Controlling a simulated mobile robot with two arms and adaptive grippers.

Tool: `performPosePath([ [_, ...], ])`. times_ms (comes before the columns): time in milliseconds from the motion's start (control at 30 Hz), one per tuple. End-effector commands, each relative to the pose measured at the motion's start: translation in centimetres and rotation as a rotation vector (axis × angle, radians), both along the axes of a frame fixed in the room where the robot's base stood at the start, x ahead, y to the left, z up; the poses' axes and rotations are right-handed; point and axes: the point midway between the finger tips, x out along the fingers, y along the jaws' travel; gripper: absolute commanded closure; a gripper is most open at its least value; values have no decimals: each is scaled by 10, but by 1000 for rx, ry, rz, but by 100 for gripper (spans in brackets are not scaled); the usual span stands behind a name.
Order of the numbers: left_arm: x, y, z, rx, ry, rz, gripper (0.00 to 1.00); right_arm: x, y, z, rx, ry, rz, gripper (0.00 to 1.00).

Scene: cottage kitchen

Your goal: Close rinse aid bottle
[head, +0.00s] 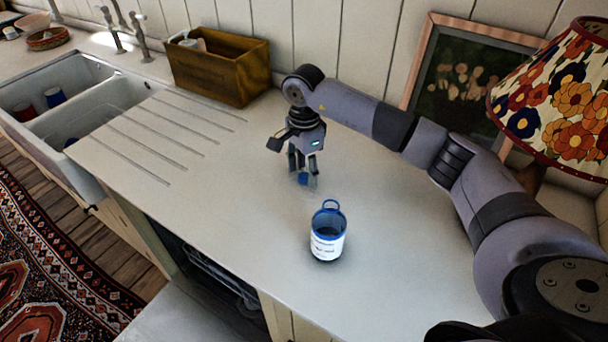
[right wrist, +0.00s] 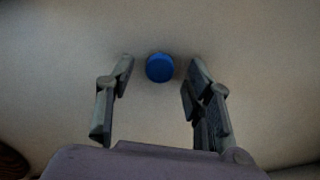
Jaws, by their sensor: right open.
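The rinse aid bottle (head: 327,246) stands upright on the countertop. It has a white label, a blue rim with a small blue loop, and its top looks open and dark inside. A round blue cap (head: 303,179) lies on the counter behind the bottle, apart from it. My right gripper (head: 303,172) points down over the cap with its fingers open. In the right wrist view the cap (right wrist: 160,67) shows between the two spread fingertips (right wrist: 160,72), with a gap on each side. The bottle is not seen there. My left gripper is not in view.
A wooden box (head: 220,70) stands against the wall behind. A white double sink (head: 75,95) with cups is at the left. A floral lamp (head: 555,100) and a framed picture (head: 465,85) are at the right. Counter around the bottle is clear.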

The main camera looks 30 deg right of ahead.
Motion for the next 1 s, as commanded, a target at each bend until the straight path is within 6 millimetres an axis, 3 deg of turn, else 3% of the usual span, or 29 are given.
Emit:
performPosePath([
  [433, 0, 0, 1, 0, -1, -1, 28, 0, 0, -7, 0, -1, 0, 53],
  [900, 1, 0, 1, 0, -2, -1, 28, 0, 0, -6, 0, -1, 0, 84],
  [1000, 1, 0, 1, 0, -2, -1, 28, 0, 0, -6, 0, -1, 0, 85],
])
